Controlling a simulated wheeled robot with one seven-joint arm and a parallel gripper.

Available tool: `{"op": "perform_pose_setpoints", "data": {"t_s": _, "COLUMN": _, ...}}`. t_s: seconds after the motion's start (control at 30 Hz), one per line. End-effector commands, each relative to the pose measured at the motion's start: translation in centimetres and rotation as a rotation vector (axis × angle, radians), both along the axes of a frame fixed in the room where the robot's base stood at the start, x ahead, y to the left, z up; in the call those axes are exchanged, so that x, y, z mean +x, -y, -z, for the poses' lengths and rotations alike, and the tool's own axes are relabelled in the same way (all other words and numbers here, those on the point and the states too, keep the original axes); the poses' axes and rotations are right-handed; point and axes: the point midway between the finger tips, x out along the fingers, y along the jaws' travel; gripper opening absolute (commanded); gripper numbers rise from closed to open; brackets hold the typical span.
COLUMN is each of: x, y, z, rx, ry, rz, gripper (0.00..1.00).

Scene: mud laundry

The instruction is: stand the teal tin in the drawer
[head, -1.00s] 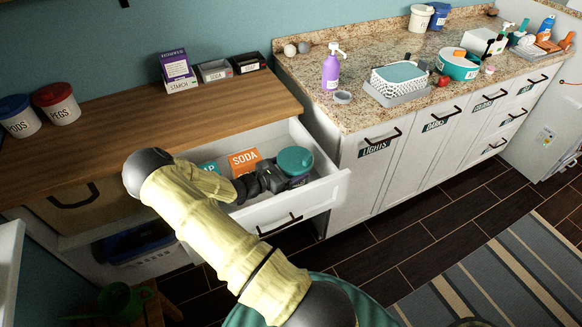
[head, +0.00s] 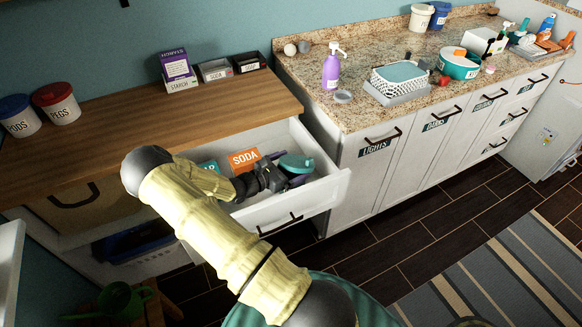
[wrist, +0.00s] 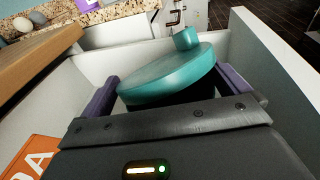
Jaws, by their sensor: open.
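The teal tin (head: 296,162) is inside the open drawer (head: 330,190), near its right end. In the wrist view, the tin (wrist: 170,77) shows a round teal top with a small knob, tilted down toward the left. Its lower part is dark or hidden behind my gripper, so I cannot tell how its base rests. My gripper (wrist: 168,86) is open, with a purple finger on each side of the tin. In the head view, my gripper (head: 280,172) reaches into the drawer from the left, beside the tin.
An orange SODA box (head: 244,161) and a teal packet (head: 209,167) lie in the drawer left of the tin. The wooden counter (head: 130,130) overhangs the drawer's back. The drawer's side walls stand close to my gripper. The granite counter (head: 350,115) is to the right.

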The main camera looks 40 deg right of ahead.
Motion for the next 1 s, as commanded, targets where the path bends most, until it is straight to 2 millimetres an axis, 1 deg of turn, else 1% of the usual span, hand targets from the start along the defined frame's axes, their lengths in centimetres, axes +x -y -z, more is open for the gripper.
{"op": "perform_pose_setpoints", "data": {"t_s": 0.03, "x": 0.2, "y": -1.1, "z": 0.2, "rx": 0.002, "ry": 0.000, "rz": -0.007, "gripper": 1.00}}
{"op": "perform_pose_setpoints", "data": {"t_s": 0.2, "x": 0.3, "y": -4.1, "z": -0.2, "rx": 0.002, "ry": 0.000, "rz": -0.006, "gripper": 1.00}}
{"op": "perform_pose_setpoints", "data": {"t_s": 0.3, "x": 0.3, "y": -5.6, "z": -0.5, "rx": 0.002, "ry": 0.000, "rz": -0.004, "gripper": 1.00}}
{"op": "perform_pose_setpoints", "data": {"t_s": 0.4, "x": 0.2, "y": -6.6, "z": -0.6, "rx": 0.002, "ry": -0.002, "rz": -0.001, "gripper": 1.00}}
{"op": "perform_pose_setpoints", "data": {"t_s": 0.5, "x": 0.2, "y": -7.0, "z": -0.8, "rx": 0.001, "ry": -0.002, "rz": 0.000, "gripper": 1.00}}
{"op": "perform_pose_setpoints", "data": {"t_s": 1.0, "x": 0.3, "y": -7.2, "z": -0.8, "rx": 0.001, "ry": -0.002, "rz": -0.004, "gripper": 1.00}}
